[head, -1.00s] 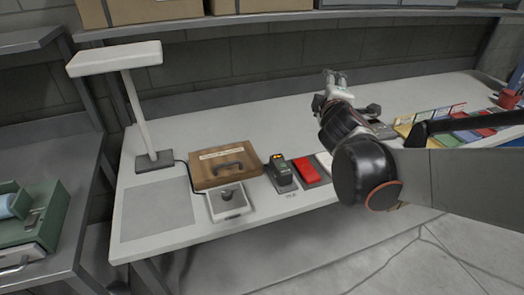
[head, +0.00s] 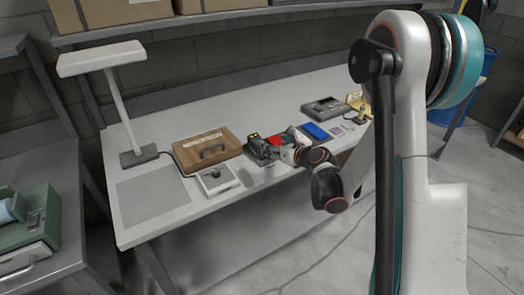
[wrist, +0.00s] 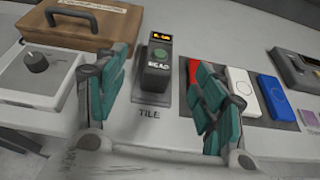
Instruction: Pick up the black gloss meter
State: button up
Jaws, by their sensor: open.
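The black gloss meter (wrist: 155,75) stands upright on a dark plate marked TILE in the wrist view. In the wrist view my gripper (wrist: 158,80) is open, with one teal-padded finger on each side of the meter in the picture. The fingers appear apart from the meter, and nothing is held.
A red block (wrist: 192,72), a white device (wrist: 240,80) and a blue device (wrist: 275,93) stand close to the right. A wooden case (head: 208,150) and a white box with a knob (head: 216,180) are to the left. A lamp (head: 120,80) stands farther left.

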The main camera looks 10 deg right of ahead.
jog(key=f, duration=0.1)
jog(key=b, duration=0.2)
send_near(258, 140)
jog(key=x, duration=0.4)
jog(key=shift+s+a+f, duration=0.1)
jog(key=shift+s+f, duration=0.1)
jog(key=shift+f, duration=0.05)
jog(key=shift+b+x, duration=0.95)
jog(key=shift+x, duration=2.1)
jog(key=shift+r, duration=0.2)
grip_shut()
notch_tip(258, 140, up, 20)
jog(key=p, duration=0.6)
